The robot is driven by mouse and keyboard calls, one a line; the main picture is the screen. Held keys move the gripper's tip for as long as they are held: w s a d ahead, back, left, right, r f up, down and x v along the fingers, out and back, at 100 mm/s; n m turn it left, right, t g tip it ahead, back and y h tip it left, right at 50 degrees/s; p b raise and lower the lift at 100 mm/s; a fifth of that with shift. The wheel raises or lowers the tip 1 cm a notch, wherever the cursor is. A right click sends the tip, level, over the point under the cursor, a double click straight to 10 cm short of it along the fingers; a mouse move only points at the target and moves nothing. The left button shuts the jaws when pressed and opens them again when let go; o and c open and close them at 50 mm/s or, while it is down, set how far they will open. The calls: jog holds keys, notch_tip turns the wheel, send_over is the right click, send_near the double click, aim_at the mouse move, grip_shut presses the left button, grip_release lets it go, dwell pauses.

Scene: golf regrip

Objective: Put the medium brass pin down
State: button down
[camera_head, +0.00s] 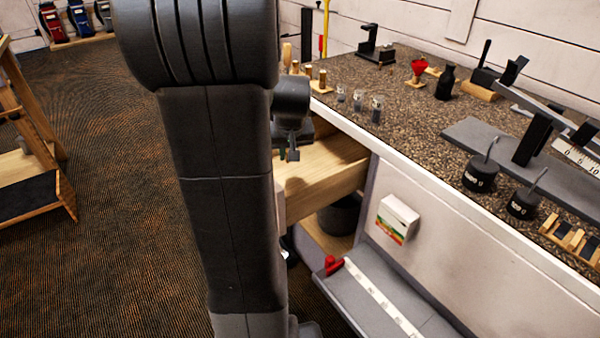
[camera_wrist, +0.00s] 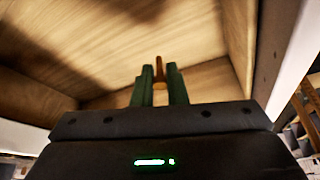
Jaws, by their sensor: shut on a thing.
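The medium brass pin (camera_wrist: 159,71) shows in the wrist view as a thin brass-coloured piece between the fingertips of my gripper (camera_wrist: 160,88). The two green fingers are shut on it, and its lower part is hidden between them. In the head view my gripper (camera_head: 289,154) is over the open wooden drawer (camera_head: 325,170) on the near side of the workbench. The wrist view shows the bare wooden bottom and walls of the drawer (camera_wrist: 130,35) around the fingers. I cannot tell whether the pin touches the wood.
The speckled bench top (camera_head: 410,105) carries a wooden block with brass pieces (camera_head: 322,82), small clear jars (camera_head: 357,100), a black bottle (camera_head: 445,83) and dark weights (camera_head: 482,177). A grey tray (camera_head: 375,295) is below. My arm hides part of the drawer.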

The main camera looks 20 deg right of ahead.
aim_at(288, 178)
notch_tip(288, 178, down, 6)
jog(key=shift+f+b, duration=0.25)
jog(key=shift+b, duration=0.3)
jog(key=shift+f, duration=0.1)
jog(key=shift+f, duration=0.15)
jog(key=c, duration=1.5)
grip_release()
jog(key=shift+o, duration=0.2)
jog(key=shift+r, duration=0.2)
jog(key=shift+r, duration=0.25)
jog(key=p+v, duration=0.2)
jog(key=v, duration=0.9)
jog(key=shift+s+r, duration=0.25)
jog(key=shift+r, duration=0.05)
